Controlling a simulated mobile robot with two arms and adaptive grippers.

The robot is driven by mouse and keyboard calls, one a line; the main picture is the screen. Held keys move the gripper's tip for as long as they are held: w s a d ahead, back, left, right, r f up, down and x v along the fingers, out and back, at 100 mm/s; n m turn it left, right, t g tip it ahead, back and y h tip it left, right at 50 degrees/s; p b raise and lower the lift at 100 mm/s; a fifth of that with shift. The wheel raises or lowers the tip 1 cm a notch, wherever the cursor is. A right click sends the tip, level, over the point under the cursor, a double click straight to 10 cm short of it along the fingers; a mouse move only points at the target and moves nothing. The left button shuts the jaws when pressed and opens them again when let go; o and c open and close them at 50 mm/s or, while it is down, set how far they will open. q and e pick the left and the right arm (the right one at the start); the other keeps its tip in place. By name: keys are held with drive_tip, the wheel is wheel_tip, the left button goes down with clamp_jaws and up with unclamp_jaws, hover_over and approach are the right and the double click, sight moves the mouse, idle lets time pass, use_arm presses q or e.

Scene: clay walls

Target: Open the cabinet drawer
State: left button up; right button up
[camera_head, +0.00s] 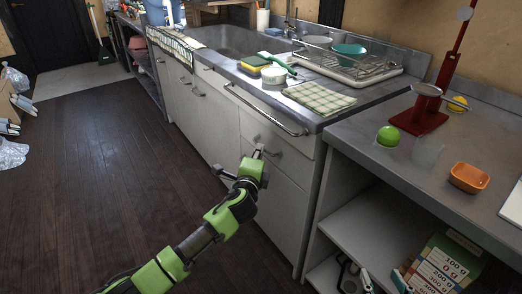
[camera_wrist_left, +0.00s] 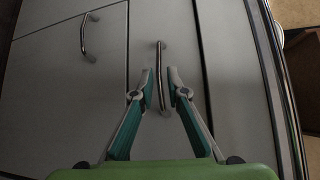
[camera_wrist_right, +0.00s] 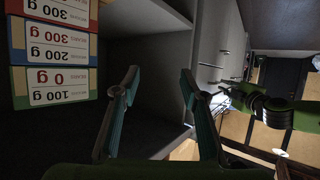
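The cabinet (camera_head: 222,118) has pale grey fronts. A drawer front (camera_head: 284,158) near its right end carries a short metal bar handle, which shows in the left wrist view (camera_wrist_left: 161,52). My left gripper (camera_head: 261,152) is at this handle in the head view. In the left wrist view its two fingers are apart, one on each side of the handle; contact cannot be told. The drawer looks shut. My right gripper (camera_wrist_right: 160,85) is open and empty, facing a dark open shelf in the right wrist view.
Another handle (camera_wrist_left: 88,38) sits on the neighbouring front. A long towel bar (camera_head: 265,112) juts out above. Labelled boxes (camera_head: 440,265) stand on the open shelf at right. The counter holds a dish rack (camera_head: 345,66) and other items.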

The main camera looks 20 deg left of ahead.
use_arm(q)
drive_tip(key=w, duration=0.2)
drive_tip(key=w+b, duration=0.1)
drive_tip(key=w, duration=0.1)
drive_tip(key=shift+a+f, duration=0.25)
drive_tip(key=shift+f, duration=0.1)
drive_tip(key=shift+w, duration=0.15)
use_arm(e)
wheel_tip(320, 180, up, 7)
drive_tip(key=w+a+t+y, duration=0.1)
drive_tip(key=w+t, duration=0.1)
drive_tip(key=t, duration=0.2)
drive_tip(key=shift+w+a+r, duration=0.15)
drive_tip(key=shift+w+a, duration=0.15)
use_arm(q)
drive_tip(key=shift+c, duration=0.4)
clamp_jaws()
